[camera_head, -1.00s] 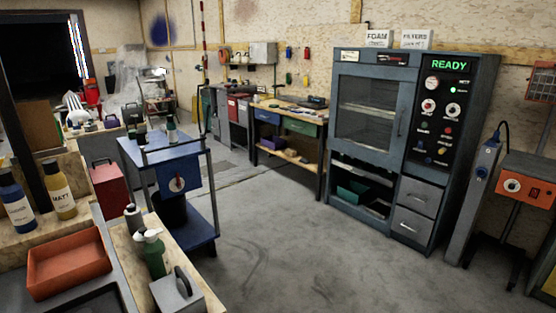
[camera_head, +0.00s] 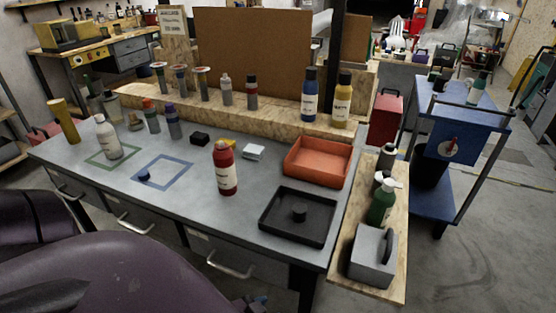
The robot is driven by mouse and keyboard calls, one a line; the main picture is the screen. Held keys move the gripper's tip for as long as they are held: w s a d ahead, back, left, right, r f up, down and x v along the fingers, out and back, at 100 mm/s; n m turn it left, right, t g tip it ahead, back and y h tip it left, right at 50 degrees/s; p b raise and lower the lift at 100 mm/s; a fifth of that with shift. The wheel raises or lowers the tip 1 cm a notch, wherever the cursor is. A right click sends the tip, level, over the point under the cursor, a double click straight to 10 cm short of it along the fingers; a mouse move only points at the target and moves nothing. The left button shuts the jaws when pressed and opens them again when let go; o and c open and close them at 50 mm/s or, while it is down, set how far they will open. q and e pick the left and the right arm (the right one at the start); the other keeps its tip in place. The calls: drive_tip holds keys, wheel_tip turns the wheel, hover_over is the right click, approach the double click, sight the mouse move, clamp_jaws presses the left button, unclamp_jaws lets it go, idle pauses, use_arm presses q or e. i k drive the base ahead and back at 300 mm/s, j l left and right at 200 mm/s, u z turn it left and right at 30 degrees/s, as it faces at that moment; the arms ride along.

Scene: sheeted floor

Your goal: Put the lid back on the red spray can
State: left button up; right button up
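A red spray can (camera_head: 226,170) with a white label stands upright near the middle of the grey workbench (camera_head: 205,205). Its top looks dark red and narrow; I cannot clearly tell the nozzle from here. A small dark round piece (camera_head: 299,213), like a cap, sits inside the black tray (camera_head: 272,229) to the right of the can. A small blue cap-like piece (camera_head: 143,176) lies at the blue square outline on the bench. I cannot tell which of these is the can's lid. Neither gripper's fingertips show; only purple parts of my own body show at the lower left.
An orange tray (camera_head: 318,176) lies behind the black tray. A white bottle (camera_head: 107,137) stands in a green outline at left. Blue (camera_head: 310,97) and yellow (camera_head: 342,101) bottles stand at the back ledge. A wooden side shelf (camera_head: 392,253) holds a green pump bottle (camera_head: 382,203).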

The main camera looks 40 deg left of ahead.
sight(224, 158)
drive_tip(key=i+l+u, duration=0.2)
drive_tip(key=u, duration=0.25)
drive_tip(key=i+l+u, duration=0.1)
drive_tip(key=l+u, duration=0.35)
drive_tip(key=i+l+u, duration=0.1)
drive_tip(key=l+u, duration=0.4)
drive_tip(key=l, duration=0.1)
